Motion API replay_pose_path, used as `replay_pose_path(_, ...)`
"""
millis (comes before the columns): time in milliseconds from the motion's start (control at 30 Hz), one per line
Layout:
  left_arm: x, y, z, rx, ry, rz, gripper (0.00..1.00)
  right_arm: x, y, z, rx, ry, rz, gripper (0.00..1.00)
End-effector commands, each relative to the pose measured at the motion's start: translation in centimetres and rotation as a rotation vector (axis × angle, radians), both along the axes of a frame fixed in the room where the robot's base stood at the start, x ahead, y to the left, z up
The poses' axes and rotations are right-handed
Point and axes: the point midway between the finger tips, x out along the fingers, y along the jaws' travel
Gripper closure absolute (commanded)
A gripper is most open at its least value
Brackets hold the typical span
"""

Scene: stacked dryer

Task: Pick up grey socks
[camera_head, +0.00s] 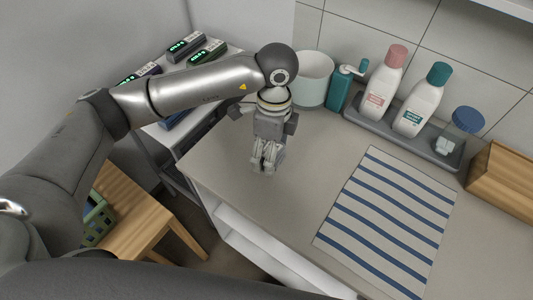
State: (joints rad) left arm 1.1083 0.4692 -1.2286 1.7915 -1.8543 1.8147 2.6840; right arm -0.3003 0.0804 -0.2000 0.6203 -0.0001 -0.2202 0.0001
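My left gripper (264,168) points down over the left part of the beige countertop (222,160), near its front edge. Its fingers look close together, but at this angle I cannot tell whether they are shut or hold anything. I cannot make out any grey socks; the gripper and arm hide part of the counter. My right gripper is not in view.
A striped cloth (388,222) lies right of the gripper. Behind stand a white bin (313,80), a teal pump bottle (339,92) and a tray (449,157) with bottles. A wooden box (505,180) is far right. A wooden stool (150,215) stands lower left.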

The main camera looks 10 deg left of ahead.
Motion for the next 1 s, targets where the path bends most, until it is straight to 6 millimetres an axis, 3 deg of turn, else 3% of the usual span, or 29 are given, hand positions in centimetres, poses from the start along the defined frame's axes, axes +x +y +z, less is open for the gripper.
replay_pose_path(100,-1.9,-1.2,2.2,-0.003,-0.006,-0.009,0.51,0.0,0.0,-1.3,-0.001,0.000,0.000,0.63)
replay_pose_path(267,-5.3,-3.1,3.7,-0.002,-0.004,-0.009,0.51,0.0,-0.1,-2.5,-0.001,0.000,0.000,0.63)
replay_pose_path(400,-7.8,-4.5,5.7,-0.003,0.003,-0.004,0.51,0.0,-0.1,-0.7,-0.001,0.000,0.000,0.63)
replay_pose_path(700,-8.8,-5.0,6.2,0.000,0.002,-0.001,0.51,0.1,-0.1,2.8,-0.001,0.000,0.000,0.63)
replay_pose_path(1000,-9.2,-5.2,6.2,0.001,0.000,-0.023,0.51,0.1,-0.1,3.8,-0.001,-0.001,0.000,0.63)
